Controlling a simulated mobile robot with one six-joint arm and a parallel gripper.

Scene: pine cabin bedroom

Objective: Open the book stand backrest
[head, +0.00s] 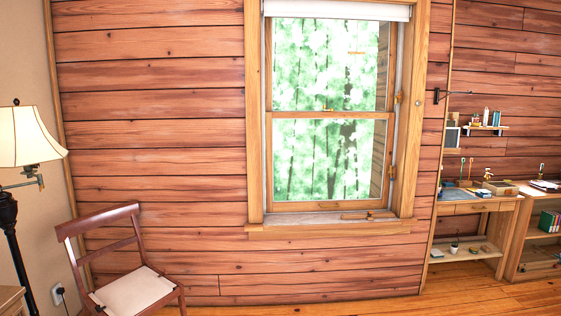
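I cannot make out a book stand for certain in the head view. The wooden desk (478,207) at the right carries several small items that are too small to tell apart. A pale, flat thing (546,185) lies on top of the wooden bookcase (512,240) at the right edge; I cannot tell whether it is a book or a stand. My gripper is not in view.
A wooden chair (128,290) with a pale seat stands at the lower left beside a floor lamp (28,140). A window (330,115) fills the middle of the plank wall. Bare floor (440,300) shows at the lower right, before the desk. A small wall shelf (487,128) hangs above it.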

